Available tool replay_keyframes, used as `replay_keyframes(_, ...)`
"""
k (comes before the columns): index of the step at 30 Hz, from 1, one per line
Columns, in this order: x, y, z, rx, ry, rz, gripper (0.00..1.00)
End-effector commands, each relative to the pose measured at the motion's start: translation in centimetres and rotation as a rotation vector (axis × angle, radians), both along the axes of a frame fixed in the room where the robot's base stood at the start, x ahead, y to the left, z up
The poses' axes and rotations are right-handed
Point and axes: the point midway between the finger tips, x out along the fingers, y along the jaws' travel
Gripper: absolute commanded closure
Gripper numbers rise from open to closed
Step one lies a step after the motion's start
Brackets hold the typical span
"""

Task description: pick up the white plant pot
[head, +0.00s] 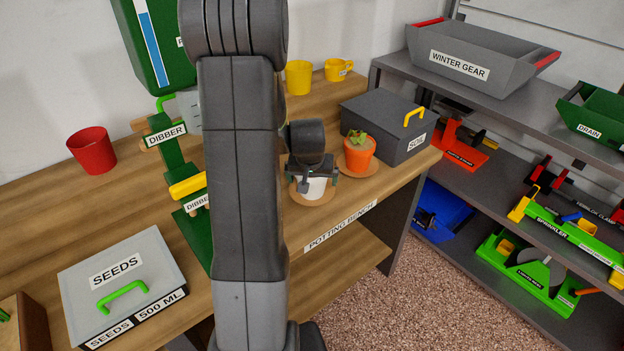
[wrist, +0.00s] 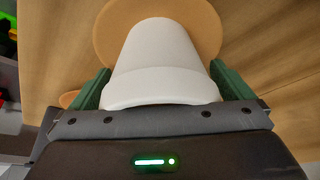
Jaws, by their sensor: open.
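The white plant pot (head: 314,187) stands on a round tan saucer (head: 312,201) on the potting bench, partly hidden by my gripper in the head view. In the wrist view the white pot (wrist: 161,60) lies between the two green fingers of my gripper (wrist: 160,88), with the saucer (wrist: 207,30) beyond it. The fingers are open, one on each side of the pot. A small gap shows at the left finger; I cannot tell whether the right finger touches.
An orange pot with a plant (head: 359,153) stands close to the right on its own saucer. A grey box (head: 385,122) is behind it. A green dibber stand (head: 172,160) and a SEEDS box (head: 122,283) are to the left. My arm hides the bench's middle.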

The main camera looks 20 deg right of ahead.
Motion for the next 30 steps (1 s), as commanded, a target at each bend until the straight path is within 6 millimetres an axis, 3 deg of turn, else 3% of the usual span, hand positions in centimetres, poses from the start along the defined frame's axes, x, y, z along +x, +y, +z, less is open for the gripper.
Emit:
replay_keyframes(2, 0.0, 0.0, 0.0, 0.0, 0.0, 0.0, 0.0)
replay_keyframes(10, 0.0, 0.0, 0.0, 0.0, 0.0, 0.0, 0.51)
replay_keyframes(20, 0.1, 0.0, 0.9, -0.001, -0.003, -0.001, 0.52)
replay_keyframes(30, 0.1, 0.0, 7.1, -0.003, -0.006, 0.0, 0.52)
